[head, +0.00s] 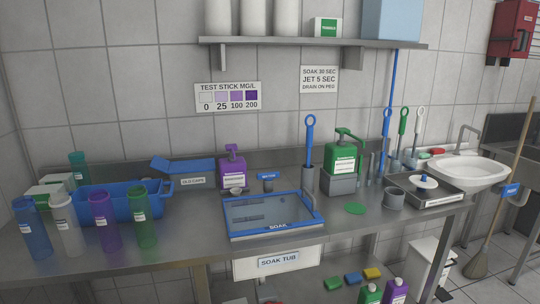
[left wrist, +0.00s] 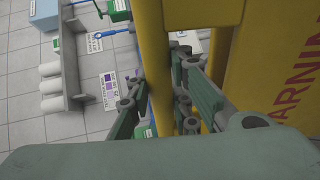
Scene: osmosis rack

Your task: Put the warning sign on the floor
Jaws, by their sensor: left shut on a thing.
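The warning sign (left wrist: 262,80) is a yellow folding board with red lettering, of which part of the word "WARNING" shows. It fills much of the right half of the left wrist view and is cut off by the frame. My left gripper (left wrist: 160,85) is shut on a yellow edge of the sign, with its grey-green fingers on either side. The sign and both grippers are outside the head view. The tiled floor (head: 505,280) shows at the lower right of the head view. The sign's lower end cannot be made out.
A steel counter (head: 185,245) with bottles, a blue crate (head: 120,207) and a soak tub (head: 275,228) spans the head view. A white bin (head: 430,262) and a leaning broom (head: 478,265) stand on the floor at right. A wall shelf (head: 310,43) hangs above.

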